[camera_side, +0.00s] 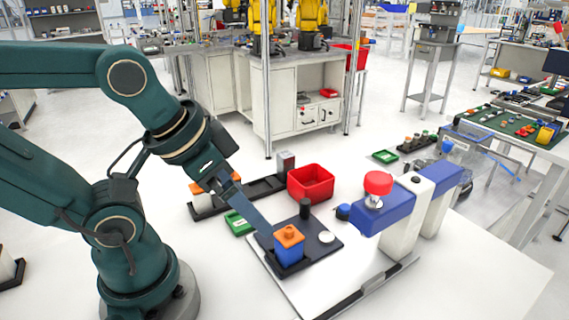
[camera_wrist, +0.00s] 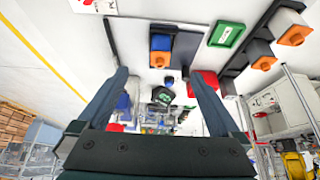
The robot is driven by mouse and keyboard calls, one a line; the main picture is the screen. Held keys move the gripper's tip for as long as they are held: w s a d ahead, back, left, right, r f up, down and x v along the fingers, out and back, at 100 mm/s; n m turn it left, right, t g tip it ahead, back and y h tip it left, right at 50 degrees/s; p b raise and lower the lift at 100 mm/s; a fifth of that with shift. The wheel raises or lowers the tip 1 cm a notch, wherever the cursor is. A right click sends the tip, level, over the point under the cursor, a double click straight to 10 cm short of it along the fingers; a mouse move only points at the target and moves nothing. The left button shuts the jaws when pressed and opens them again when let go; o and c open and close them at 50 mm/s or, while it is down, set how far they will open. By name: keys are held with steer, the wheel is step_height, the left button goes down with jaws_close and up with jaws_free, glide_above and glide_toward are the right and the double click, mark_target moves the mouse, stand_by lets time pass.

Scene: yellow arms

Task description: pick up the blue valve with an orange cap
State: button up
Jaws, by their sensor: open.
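The blue valve with an orange cap (camera_side: 288,252) stands upright on a dark square plate (camera_side: 325,243) near the front of the table. In the wrist view the valve (camera_wrist: 160,43) appears above the fingertips, between the lines of the two fingers. My gripper (camera_side: 266,230) reaches down from the upper left, with its visible finger ending beside the valve's left side. The other finger is hard to make out in the side view. In the wrist view my gripper (camera_wrist: 157,72) is open, with its fingers wide apart and nothing held between them.
Behind are a green tray (camera_side: 239,223), a red bin (camera_side: 311,183) and a black rack (camera_side: 250,192) with orange-topped blocks. A blue-and-white machine (camera_side: 400,215) stands to the right.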

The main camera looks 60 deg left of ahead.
stand_by(0.3)
steer(key=shift+c, duration=1.2)
